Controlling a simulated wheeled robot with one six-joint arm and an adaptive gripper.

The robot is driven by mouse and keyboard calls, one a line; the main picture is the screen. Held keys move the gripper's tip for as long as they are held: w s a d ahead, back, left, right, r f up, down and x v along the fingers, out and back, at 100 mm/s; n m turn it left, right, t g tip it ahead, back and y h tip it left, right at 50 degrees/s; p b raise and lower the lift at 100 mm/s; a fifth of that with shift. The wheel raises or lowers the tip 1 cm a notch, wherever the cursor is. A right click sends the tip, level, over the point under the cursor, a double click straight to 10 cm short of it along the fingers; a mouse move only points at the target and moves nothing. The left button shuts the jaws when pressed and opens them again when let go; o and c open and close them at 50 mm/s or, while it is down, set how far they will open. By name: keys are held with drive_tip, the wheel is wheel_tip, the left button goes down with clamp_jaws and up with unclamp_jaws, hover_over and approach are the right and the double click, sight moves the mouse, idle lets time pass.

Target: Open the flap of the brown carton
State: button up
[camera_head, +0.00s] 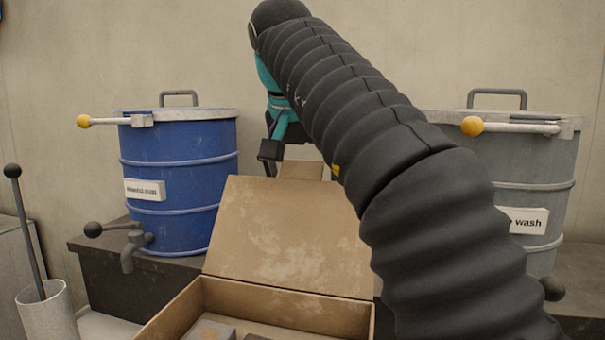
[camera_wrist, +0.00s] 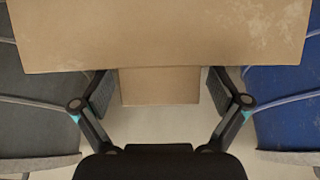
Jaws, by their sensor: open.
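The brown carton (camera_head: 190,310) stands at the bottom middle of the head view. Its flap (camera_head: 290,235) is up, leaning back from the rear edge, and the box is open. A narrower brown tab (camera_head: 302,170) shows beyond the flap's top edge. My gripper (camera_head: 270,158) is behind the flap's top edge, partly hidden by my arm. In the wrist view, my gripper (camera_wrist: 161,88) is open, with the tab (camera_wrist: 160,87) showing between its fingers and apart from both. The flap (camera_wrist: 160,35) fills the top there. I cannot tell whether a finger touches it.
A blue drum (camera_head: 180,185) with a yellow-knobbed lever and a tap stands left on a dark bench (camera_head: 100,265). A grey drum (camera_head: 525,170) stands right. A pale cup (camera_head: 48,312) holding a black-knobbed rod is at far left. Blocky items (camera_head: 212,328) lie inside the carton.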

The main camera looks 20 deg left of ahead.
drive_tip(key=shift+r, duration=0.1)
drive_tip(key=shift+v, duration=1.05)
drive_tip(key=shift+s+r, duration=0.3)
drive_tip(key=s+d, duration=0.1)
drive_tip(key=s, duration=1)
drive_tip(key=shift+s+d, duration=0.25)
drive_tip(key=shift+s, duration=0.1)
